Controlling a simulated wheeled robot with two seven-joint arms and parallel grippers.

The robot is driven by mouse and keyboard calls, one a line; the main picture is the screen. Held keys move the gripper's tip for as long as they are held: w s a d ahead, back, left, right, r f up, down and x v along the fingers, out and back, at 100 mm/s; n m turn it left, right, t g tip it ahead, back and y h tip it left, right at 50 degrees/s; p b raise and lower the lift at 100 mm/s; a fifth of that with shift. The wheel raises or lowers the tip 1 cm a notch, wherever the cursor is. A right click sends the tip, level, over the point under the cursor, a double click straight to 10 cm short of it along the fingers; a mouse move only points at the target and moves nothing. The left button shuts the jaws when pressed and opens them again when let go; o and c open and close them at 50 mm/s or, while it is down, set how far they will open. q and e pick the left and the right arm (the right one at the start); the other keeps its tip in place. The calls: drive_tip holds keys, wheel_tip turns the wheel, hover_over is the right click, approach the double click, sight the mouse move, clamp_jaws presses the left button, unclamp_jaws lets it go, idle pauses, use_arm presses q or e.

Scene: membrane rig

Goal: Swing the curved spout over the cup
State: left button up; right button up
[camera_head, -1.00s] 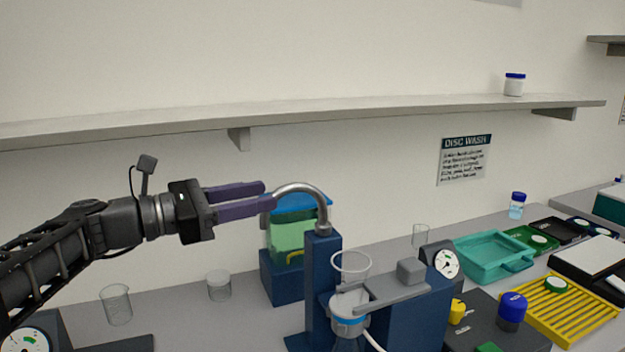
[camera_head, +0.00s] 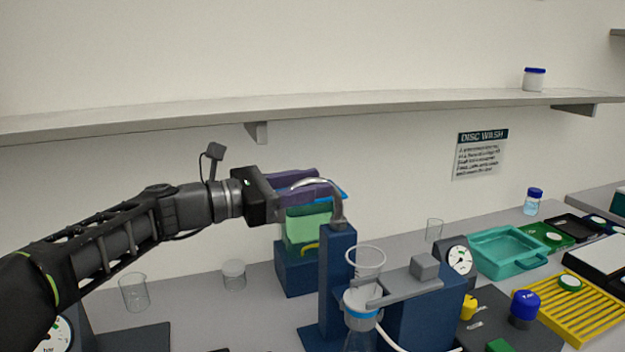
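The curved metal spout (camera_head: 337,207) rises from the top of a blue post (camera_head: 338,275) and arcs to the left. My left gripper (camera_head: 325,179) reaches in from the left, its two purple fingers apart. The spout's arc runs along the gap between the fingers, which partly hide it. I cannot tell whether they touch it. The clear cup (camera_head: 367,262) stands on a filter holder with a blue ring (camera_head: 360,312), right of the post and below the spout. The spout points left, away from the cup. My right gripper is out of view.
A blue-lidded green tank (camera_head: 305,228) stands behind the fingers. A grey clamp arm (camera_head: 400,288) and a gauge (camera_head: 459,261) are beside the cup. Glass jars (camera_head: 134,292) stand at left, a teal tray (camera_head: 507,254) at right. A shelf (camera_head: 400,108) runs above.

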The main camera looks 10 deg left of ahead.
use_arm(q)
drive_tip(key=shift+w+d, duration=0.15)
drive_tip(key=shift+d, duration=0.05)
